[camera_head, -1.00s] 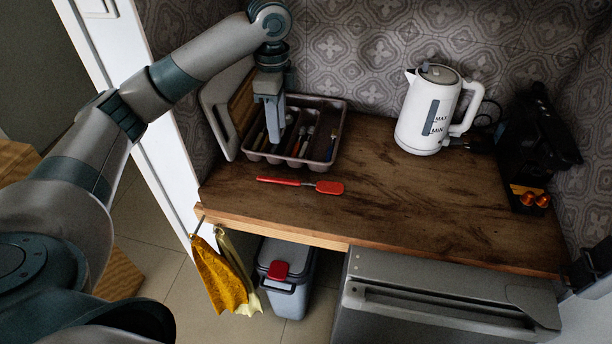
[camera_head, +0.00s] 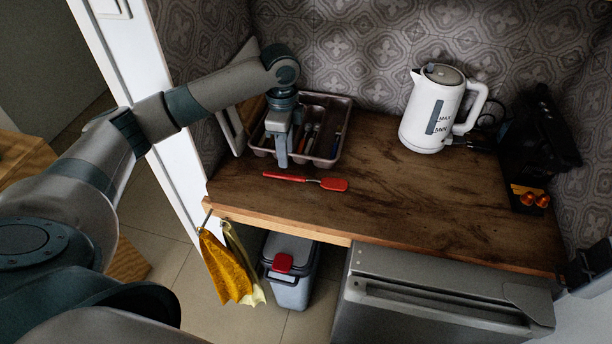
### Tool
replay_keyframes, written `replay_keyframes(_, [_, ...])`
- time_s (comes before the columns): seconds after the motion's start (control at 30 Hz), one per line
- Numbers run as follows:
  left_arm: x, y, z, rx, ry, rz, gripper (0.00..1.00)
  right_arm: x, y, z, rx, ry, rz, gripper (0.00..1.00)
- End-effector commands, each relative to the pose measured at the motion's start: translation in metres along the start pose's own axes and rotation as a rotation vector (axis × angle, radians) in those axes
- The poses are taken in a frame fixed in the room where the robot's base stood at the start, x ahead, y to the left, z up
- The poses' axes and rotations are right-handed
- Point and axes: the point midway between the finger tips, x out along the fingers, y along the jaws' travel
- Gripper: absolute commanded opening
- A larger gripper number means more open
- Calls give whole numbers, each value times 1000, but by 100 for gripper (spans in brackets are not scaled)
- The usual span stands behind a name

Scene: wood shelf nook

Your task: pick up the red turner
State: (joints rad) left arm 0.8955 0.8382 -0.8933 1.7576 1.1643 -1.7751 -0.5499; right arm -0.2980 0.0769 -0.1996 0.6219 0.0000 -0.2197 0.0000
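The red turner (camera_head: 333,184) lies flat on the wooden counter, in front of the cutlery tray. Its red handle points left and its red head points right, with a short metal shaft between them. My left gripper (camera_head: 284,160) points down just behind the turner's handle, over the tray's front edge, and does not touch the turner. From this angle its fingers overlap, so I cannot tell whether they are open. My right gripper (camera_head: 594,266) may be the dark part at the right edge; its fingers are not shown.
The cutlery tray (camera_head: 343,140) holds several utensils, with boards leaning at its left. A white kettle (camera_head: 434,110) stands at the back, and a black coffee machine (camera_head: 535,140) at the right. The counter (camera_head: 420,205) is clear right of the turner. A bin (camera_head: 290,270) and cloths hang or stand below.

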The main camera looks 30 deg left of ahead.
Motion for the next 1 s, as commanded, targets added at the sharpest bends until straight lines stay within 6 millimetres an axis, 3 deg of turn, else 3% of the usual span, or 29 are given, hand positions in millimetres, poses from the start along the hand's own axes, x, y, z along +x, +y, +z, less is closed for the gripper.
replay_keyframes(0.23, [26,0,0,1,1,0,35,-10,-1,3,0,-5,-1,31])
replay_keyframes(0.77, [35,-1,1,-1,-1,2,35,-16,3,3,-2,-6,3,31])
replay_keyframes(1.0, [63,-4,5,-1,-2,3,35,-34,5,2,-2,-6,4,31])
